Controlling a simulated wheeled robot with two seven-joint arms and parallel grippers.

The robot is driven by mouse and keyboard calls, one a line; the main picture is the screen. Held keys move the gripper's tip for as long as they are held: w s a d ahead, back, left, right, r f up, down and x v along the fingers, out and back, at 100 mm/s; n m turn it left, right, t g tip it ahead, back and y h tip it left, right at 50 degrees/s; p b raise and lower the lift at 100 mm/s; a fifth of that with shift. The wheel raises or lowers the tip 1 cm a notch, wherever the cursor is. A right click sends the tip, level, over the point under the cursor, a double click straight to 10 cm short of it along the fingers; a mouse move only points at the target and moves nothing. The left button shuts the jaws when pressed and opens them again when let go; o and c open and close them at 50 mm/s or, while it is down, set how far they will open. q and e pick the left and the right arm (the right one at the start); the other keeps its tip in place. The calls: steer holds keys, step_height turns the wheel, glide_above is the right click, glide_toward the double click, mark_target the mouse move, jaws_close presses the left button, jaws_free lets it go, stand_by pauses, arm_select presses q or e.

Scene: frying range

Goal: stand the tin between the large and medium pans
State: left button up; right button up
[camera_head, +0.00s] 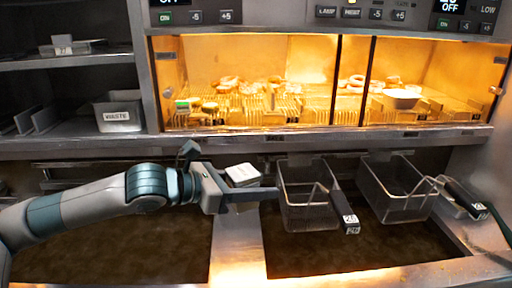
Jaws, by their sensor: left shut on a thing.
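My left gripper (250,188) reaches in from the left over the metal divider between the oil vats. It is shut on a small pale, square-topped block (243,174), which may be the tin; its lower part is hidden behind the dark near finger. No large or medium pan can be made out. Two wire fry baskets show instead: a left basket (308,213) just right of the fingertips, and a right basket (397,205). My right gripper is not in view.
The left basket's dark handle (345,207) points toward me, and the right basket's handle (465,198) points right. Dark oil fills the left vat (150,255) and right vat (320,258).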

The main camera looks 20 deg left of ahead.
arm_select(q)
steer(key=s+d+f+m+g+h, duration=0.1)
steer(key=s+d+f+m+g, duration=0.15)
steer(key=f, duration=0.45)
steer(key=s+d+f+m+g+h, duration=0.1)
steer(key=s+d+f+h, duration=0.15)
steer(key=f, duration=0.45)
steer(key=s+a+f+y, duration=0.1)
steer(key=s+a+f, duration=0.2)
steer(key=a, duration=0.1)
steer(key=shift+s+a+n+t+b, duration=0.2)
steer(key=shift+s+n+t+b, duration=0.15)
steer(key=shift+t+b, duration=0.1)
steer(key=shift+r, duration=0.1)
